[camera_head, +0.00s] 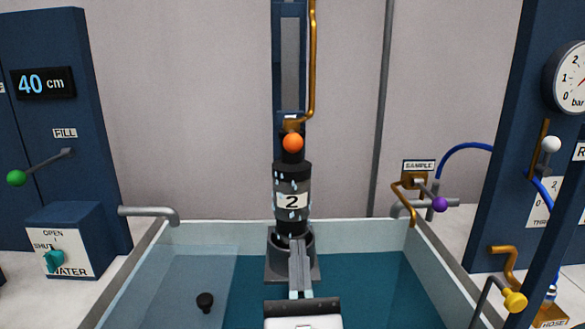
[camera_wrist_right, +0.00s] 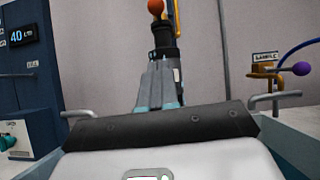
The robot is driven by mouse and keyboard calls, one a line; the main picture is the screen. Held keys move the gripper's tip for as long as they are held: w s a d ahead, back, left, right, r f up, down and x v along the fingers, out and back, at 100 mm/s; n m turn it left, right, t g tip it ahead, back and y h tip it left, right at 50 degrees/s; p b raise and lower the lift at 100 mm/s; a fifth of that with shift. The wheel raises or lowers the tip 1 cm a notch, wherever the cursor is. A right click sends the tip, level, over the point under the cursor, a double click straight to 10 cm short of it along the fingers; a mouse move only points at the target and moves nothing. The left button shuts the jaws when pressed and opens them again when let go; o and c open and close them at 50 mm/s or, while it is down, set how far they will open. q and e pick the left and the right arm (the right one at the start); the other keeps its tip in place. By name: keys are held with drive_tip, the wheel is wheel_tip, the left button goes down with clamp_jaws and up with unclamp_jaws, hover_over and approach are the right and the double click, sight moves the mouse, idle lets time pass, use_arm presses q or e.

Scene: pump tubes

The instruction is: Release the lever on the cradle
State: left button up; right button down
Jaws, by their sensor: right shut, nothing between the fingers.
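The pump tube (camera_head: 292,183), dark and marked "2", stands upright in a grey cradle (camera_head: 274,268) at the middle of the tank's far side. An orange ball (camera_head: 293,142) shows at its top; it also shows in the right wrist view (camera_wrist_right: 156,6). I cannot clearly make out a separate lever on the cradle. My right gripper (camera_head: 299,246) is shut and empty, pointing forward in front of the cradle and tube foot, hiding part of them. Whether it touches them I cannot tell. In the right wrist view its fingers (camera_wrist_right: 157,80) cover the tube's lower part. My left gripper is not in view.
A green-knobbed fill lever (camera_head: 16,178) stands left. A purple-knobbed sample tap (camera_head: 440,204) and a yellow knob (camera_head: 515,300) stand right. Blue columns flank the tank.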

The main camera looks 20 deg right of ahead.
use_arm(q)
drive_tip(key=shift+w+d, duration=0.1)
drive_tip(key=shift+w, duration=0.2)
use_arm(e)
drive_tip(key=shift+s, duration=0.1)
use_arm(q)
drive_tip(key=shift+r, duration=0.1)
use_arm(e)
drive_tip(key=shift+r, duration=0.15)
use_arm(q)
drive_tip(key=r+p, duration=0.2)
drive_tip(key=p, duration=0.1)
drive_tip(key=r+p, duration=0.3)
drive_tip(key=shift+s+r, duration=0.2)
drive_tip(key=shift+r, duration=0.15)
use_arm(e)
drive_tip(key=s+r+x, duration=0.1)
drive_tip(key=r+x, duration=0.1)
drive_tip(key=x, duration=1)
drive_tip(key=shift+a+r, duration=0.15)
drive_tip(key=shift+r, duration=0.15)
